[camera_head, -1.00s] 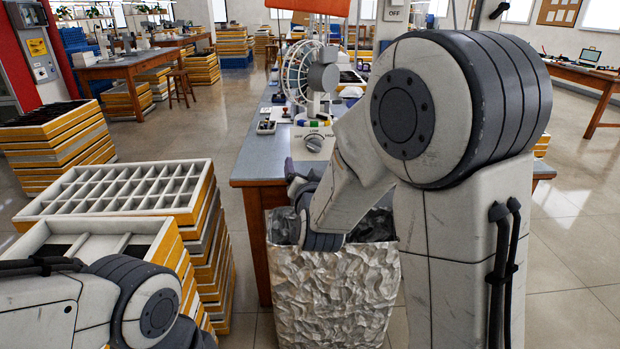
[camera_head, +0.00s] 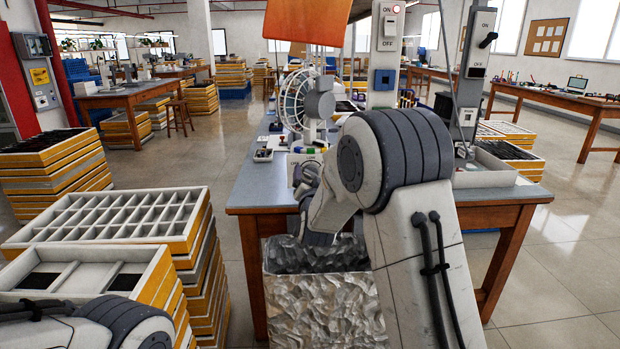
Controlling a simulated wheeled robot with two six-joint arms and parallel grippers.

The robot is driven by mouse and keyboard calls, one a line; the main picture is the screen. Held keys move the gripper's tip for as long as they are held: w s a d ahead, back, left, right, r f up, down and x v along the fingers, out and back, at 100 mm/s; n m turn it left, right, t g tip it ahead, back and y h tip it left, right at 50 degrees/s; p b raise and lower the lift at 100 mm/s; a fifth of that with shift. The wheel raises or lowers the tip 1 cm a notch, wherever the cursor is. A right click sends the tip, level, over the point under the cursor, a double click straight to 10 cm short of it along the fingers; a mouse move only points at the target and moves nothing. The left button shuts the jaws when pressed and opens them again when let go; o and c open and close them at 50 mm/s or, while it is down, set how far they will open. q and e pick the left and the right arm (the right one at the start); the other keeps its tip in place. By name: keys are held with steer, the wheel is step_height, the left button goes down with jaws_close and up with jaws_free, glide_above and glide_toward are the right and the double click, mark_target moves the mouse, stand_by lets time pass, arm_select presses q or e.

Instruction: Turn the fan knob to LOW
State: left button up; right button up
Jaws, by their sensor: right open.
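A white desk fan (camera_head: 303,100) with a grey motor stands on the blue-grey workbench (camera_head: 262,180). Its base panel (camera_head: 308,156) faces me, with small coloured pieces along its top. My right gripper (camera_head: 303,172) is just in front of this panel, small and partly behind my own forearm. It is open and covers the knob, so the knob's setting and any contact cannot be told. My left arm shows only at the lower left; its gripper is out of view.
A crinkled silver bin (camera_head: 325,305) stands before the bench under my right arm. Stacked trays (camera_head: 110,215) fill the left side. A shallow tray (camera_head: 485,172) lies on the bench's right.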

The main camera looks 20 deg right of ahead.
jaws_close()
steer(key=shift+f+m+b, duration=0.15)
steer(key=shift+m+b, duration=0.45)
steer(key=shift+b, duration=0.25)
steer(key=m+b, duration=0.8)
steer(key=b, duration=0.2)
steer(key=shift+d, duration=0.1)
steer(key=shift+r+m+b, duration=0.2)
steer(key=shift+m+b, duration=1.05)
steer(key=shift+m, duration=0.05)
jaws_free()
steer(key=shift+d, duration=0.1)
steer(key=shift+s, duration=0.1)
